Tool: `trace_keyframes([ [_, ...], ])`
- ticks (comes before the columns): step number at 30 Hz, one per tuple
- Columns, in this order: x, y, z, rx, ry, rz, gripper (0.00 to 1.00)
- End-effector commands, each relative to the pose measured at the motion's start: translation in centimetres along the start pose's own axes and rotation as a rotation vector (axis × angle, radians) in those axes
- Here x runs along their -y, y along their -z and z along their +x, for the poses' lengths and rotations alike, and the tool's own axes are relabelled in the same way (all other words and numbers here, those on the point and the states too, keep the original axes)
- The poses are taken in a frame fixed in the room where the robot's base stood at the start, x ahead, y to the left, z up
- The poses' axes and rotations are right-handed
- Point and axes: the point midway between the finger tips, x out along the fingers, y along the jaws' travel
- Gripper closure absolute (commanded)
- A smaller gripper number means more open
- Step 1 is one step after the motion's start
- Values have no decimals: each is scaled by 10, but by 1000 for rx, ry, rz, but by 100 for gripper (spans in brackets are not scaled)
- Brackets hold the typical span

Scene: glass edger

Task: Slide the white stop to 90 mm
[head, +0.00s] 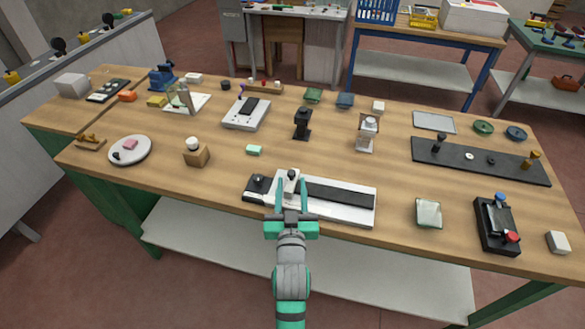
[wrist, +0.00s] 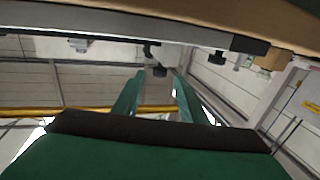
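The slide fixture (head: 357,213) is a long white base with a dark strip, lying near the front edge of the wooden bench. The white stop (head: 291,176), with a dark knob on top, stands near the fixture's left end. My gripper (head: 291,184) reaches in from the front, its teal fingers apart on the left and right of the stop. In the wrist view my gripper (wrist: 158,74) also shows its fingers apart, with a dark knob (wrist: 159,71) between the tips. I cannot tell whether a finger touches the stop. No millimetre marks are readable.
A black block (head: 259,188) sits at the fixture's left end. A pale glass square (head: 428,213) and a black device (head: 496,226) with red and blue knobs lie to the right. A small green block (head: 254,149) lies behind left. Bare wood separates these things.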

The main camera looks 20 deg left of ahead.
Motion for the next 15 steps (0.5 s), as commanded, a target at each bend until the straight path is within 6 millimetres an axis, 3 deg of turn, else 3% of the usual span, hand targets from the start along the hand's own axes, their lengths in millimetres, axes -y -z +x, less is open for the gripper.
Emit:
trace_keyframes([
  [9, -1, 1, 54, -1, -2, 0, 62],
  [15, -2, 1, 79, -1, -3, 0, 62],
])
